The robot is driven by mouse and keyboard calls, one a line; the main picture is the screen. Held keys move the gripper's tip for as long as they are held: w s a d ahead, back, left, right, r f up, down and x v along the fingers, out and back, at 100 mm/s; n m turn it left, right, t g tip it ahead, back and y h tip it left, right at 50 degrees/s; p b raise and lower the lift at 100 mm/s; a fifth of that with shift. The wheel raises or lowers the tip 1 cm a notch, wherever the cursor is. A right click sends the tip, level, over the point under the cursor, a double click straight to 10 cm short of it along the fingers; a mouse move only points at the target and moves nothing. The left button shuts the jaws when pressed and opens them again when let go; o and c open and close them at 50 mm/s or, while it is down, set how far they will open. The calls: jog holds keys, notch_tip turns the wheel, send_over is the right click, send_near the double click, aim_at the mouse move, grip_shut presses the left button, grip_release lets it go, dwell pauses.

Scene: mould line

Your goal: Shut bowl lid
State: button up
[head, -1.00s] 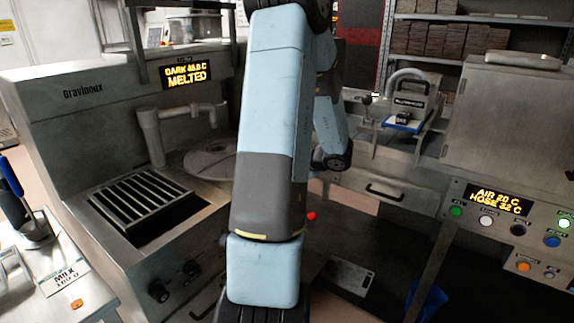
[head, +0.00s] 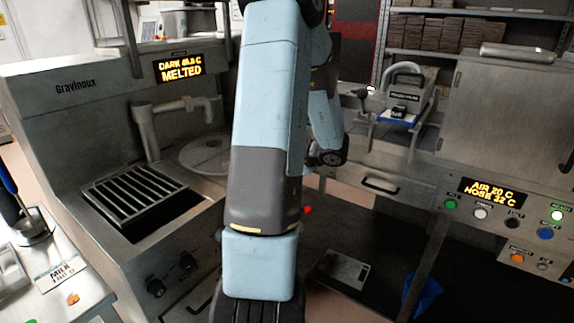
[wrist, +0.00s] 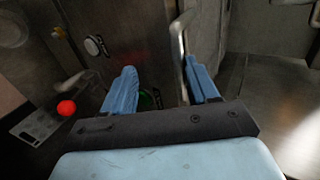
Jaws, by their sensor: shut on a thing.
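The Gravinoux machine (head: 60,110) stands at the left in the head view. A round grey cover (head: 205,155), which may be the bowl lid, lies low on its top, partly hidden by my arm. My gripper (wrist: 162,88) shows two blue fingers in the wrist view. A pale metal bar like a handle (wrist: 180,38) runs down between them, close to the right finger; the jaws are shut on it. What the bar belongs to is unclear. My gripper is hidden in the head view.
A panel reading AIR 20 C (head: 493,192) and a steel cabinet (head: 490,115) stand at right. A drawer handle (head: 380,187) juts out below a scale-like device (head: 400,108). A red knob (head: 308,210) sits near my arm. A blue bin (head: 425,295) is low at right.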

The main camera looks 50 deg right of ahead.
jog(key=v, duration=1.3)
jog(key=shift+s+r, duration=0.1)
jog(key=shift+s, duration=0.25)
jog(key=shift+c, duration=1)
jog(key=w+a+r+n+g+y, duration=0.2)
jog(key=w+a+r+n, duration=0.15)
jog(key=a, duration=0.45)
jog(key=w+a+r+n+g+y, duration=0.1)
jog(key=w+a+r+n, duration=0.1)
jog(key=w+a, duration=0.45)
jog(key=w+a+r+n+g+y, duration=0.2)
jog(key=a+n, duration=0.1)
jog(key=a, duration=0.6)
jog(key=s+a+r+n+h, duration=0.1)
jog(key=s+a+r+n, duration=0.1)
jog(key=a, duration=0.5)
jog(key=s+a+r+n+h, duration=0.2)
jog(key=a+n, duration=0.2)
jog(key=a, duration=0.3)
jog(key=s+a+r+n+h, duration=0.2)
jog(key=a+n, duration=0.1)
jog(key=a, duration=0.5)
jog(key=shift+s+r+g, duration=0.35)
jog(key=shift+g, duration=0.05)
